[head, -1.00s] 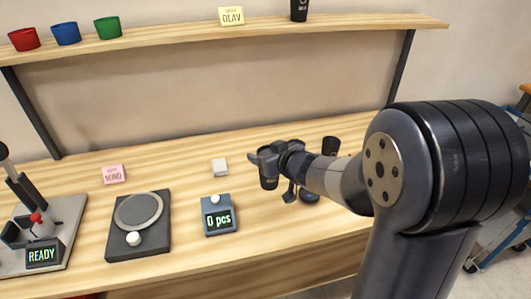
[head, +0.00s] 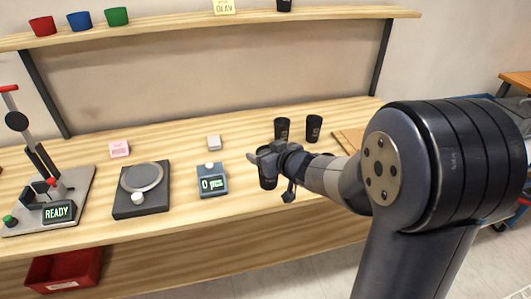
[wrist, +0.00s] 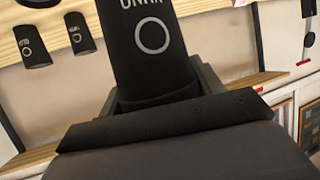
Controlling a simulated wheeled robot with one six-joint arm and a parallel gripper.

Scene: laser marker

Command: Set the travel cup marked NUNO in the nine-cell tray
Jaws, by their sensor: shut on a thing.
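I cannot make out a nine-cell tray.
The bench (head: 190,225) holds a press marked READY (head: 58,211), a round-plate scale (head: 142,188) and a counter (head: 212,182). A shelf (head: 180,29) carries coloured cups, a yellow card (head: 223,6) and a black cup (head: 284,5). A red bin (head: 65,268) sits below.

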